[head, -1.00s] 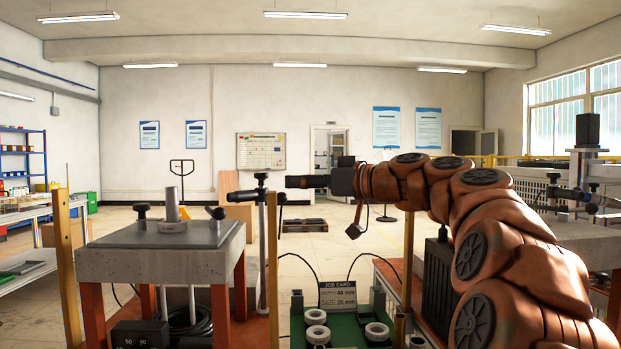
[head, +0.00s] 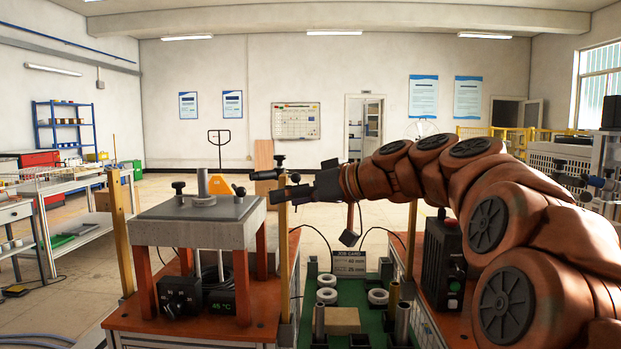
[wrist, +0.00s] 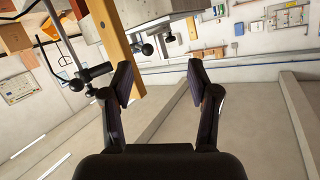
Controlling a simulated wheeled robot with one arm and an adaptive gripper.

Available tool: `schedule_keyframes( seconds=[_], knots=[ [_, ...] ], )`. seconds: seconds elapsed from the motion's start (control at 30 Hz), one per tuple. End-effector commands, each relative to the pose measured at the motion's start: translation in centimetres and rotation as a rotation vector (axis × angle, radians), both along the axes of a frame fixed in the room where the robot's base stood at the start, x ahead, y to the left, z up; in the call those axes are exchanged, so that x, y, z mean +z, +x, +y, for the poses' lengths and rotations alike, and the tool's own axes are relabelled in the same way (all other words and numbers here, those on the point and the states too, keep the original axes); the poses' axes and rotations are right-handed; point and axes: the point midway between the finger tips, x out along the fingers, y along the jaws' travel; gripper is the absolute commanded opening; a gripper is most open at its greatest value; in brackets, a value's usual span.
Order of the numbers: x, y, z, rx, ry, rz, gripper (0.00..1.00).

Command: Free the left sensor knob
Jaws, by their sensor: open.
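A heater unit with a grey top plate (head: 165,210) stands at the left on a red-topped bench. It carries a metal post, a black knob (head: 179,187) at its left and another black knob (head: 239,190) at its right. A stand with black clamp knobs (head: 279,160) rises beside its right edge. I cannot tell which knob is the left sensor one. My gripper (head: 285,195) is open and empty at the stand, right of the heater. In the wrist view, a round black knob (wrist: 147,49) shows beyond the open fingers (wrist: 160,75), apart from them.
A yellow post (head: 284,260) stands close by my gripper, and another (head: 122,235) at the heater's left. A green tray (head: 340,340) with white rings and a job card (head: 349,262) lies to the right. A black finned unit (head: 444,265) stands farther right.

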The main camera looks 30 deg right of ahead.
Motion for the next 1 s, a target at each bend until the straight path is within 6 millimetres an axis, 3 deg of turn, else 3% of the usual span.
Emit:
schedule_keyframes(
  seconds=[0.3,0.8,0.87,1.0],
  knots=[
    [-1.1,-0.1,3.0,0.031,0.016,0.094,0.60],
    [-1.8,-0.2,3.7,0.036,0.019,0.120,0.59],
    [-2.7,-0.3,4.6,0.046,0.022,0.147,0.59],
    [-7.4,-1.4,9.0,0.084,0.029,0.305,0.59]
  ],
)
